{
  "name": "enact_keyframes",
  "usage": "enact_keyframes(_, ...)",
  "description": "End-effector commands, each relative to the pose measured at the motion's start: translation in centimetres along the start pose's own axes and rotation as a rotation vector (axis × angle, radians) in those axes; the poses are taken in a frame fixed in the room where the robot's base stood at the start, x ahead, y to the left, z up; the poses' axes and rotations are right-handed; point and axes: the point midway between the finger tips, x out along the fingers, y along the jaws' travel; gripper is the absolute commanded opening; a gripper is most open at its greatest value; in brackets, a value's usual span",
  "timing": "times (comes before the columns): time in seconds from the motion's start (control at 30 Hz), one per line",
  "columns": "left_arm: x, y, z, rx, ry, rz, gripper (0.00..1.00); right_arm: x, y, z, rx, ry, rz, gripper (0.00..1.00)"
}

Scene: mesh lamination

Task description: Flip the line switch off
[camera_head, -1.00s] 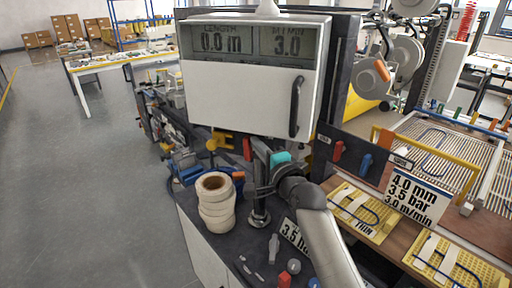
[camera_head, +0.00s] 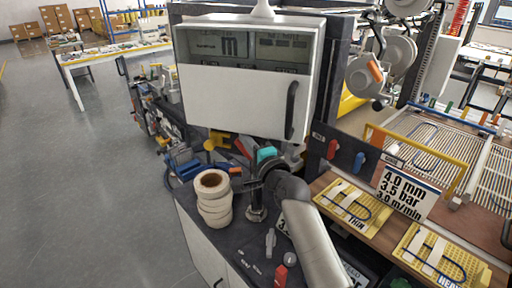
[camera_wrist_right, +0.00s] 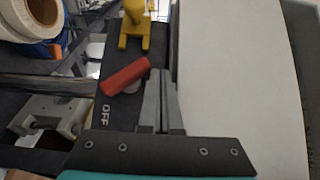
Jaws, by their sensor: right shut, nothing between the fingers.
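A red switch lever (camera_wrist_right: 126,76) shows in the right wrist view, lying slanted on a dark panel beside the printed word OFF (camera_wrist_right: 107,114). In the head view the red lever (camera_head: 243,147) shows small below the white display box (camera_head: 248,102). My right gripper (camera_wrist_right: 161,76) is shut and empty; its fingertips are right beside the lever's right end, and I cannot tell whether they touch it. In the head view my right wrist with its teal band (camera_head: 266,154) is under the box and its fingertips are hard to make out. My left gripper is not in view.
A yellow part (camera_wrist_right: 134,30) sits beyond the lever. A stack of tape rolls (camera_head: 213,200) stands on the dark bench (camera_head: 193,218), left of my arm. The box hangs close above my wrist. Yellow trays (camera_head: 350,205) lie to the right.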

Motion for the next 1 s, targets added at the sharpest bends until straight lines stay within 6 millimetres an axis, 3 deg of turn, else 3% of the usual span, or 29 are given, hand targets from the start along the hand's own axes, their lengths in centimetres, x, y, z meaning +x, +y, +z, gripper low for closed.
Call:
enact_keyframes(0.67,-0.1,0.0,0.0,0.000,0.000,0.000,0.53,-0.1,0.0,0.1,0.000,0.000,-0.001,0.00)
enact_keyframes(1.0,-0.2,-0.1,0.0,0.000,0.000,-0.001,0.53,-3.7,0.1,0.0,-0.001,0.001,0.001,0.00)
